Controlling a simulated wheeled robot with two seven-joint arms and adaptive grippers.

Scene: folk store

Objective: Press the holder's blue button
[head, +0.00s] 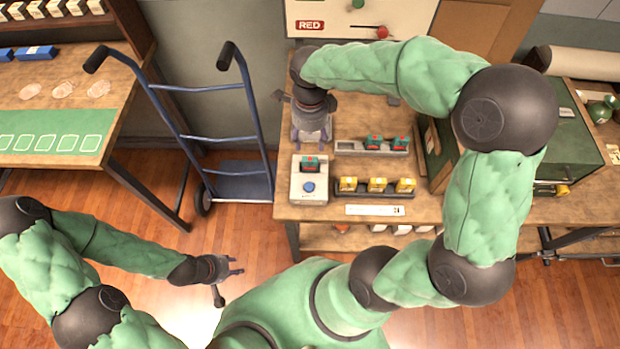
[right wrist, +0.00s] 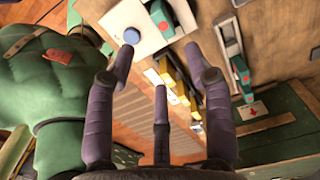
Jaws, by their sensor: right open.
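The holder (head: 297,182) is a white box at the front left of the wooden table, with a round blue button (head: 309,187) on top near its front. A teal and red block (head: 310,163) sits in the holder behind the button. My right gripper (head: 311,138) is open and empty, just behind the holder in the head view. In the right wrist view, its spread fingers show below the blue button (right wrist: 131,36), apart from it. My left gripper (head: 236,265) appears open and empty over the floor, away from the table.
A rack (head: 345,146) holds teal and red blocks. A dark tray (head: 370,194) holds several yellow blocks, right of the holder. A white label strip (head: 375,210) lies in front. A green case (head: 470,170) stands right. A blue hand truck (head: 240,180) stands left of the table.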

